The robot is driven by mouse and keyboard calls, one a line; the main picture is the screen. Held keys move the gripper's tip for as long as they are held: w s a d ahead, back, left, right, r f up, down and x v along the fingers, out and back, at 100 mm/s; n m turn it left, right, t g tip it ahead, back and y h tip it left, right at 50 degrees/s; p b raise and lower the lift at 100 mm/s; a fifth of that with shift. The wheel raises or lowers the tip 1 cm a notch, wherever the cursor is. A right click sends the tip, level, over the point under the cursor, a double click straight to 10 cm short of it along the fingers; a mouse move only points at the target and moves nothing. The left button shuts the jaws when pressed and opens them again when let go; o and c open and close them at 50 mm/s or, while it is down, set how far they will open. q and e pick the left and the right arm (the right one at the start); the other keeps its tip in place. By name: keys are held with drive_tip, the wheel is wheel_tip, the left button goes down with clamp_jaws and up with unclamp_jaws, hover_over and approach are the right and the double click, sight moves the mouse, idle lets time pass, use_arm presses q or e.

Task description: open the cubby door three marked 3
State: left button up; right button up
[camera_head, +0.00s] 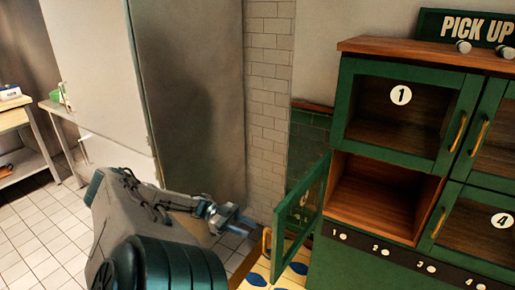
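The green cubby cabinet (338,265) stands at the right. Its lower left cubby (375,195) is open and looks empty, with a bare wooden inside. The glass-paned green door (300,205) of this cubby is swung far out to the left on its right-hand edge. A small pale mark shows on its glass, too small to read surely as 3. Its brass handle (266,243) is on the free edge. My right gripper is out of view.
Door 1 (400,95) above and door 4 (480,228) at right are shut. Numbered knobs line the panel below. A "PICK UP" sign (470,27) stands on top. A tall grey metal door (190,95) is behind my arm. Tiled floor (28,225) at left is clear.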

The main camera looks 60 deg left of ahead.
use_arm(q)
drive_tip(key=shift+b+v, duration=0.35)
drive_tip(key=shift+v, duration=2)
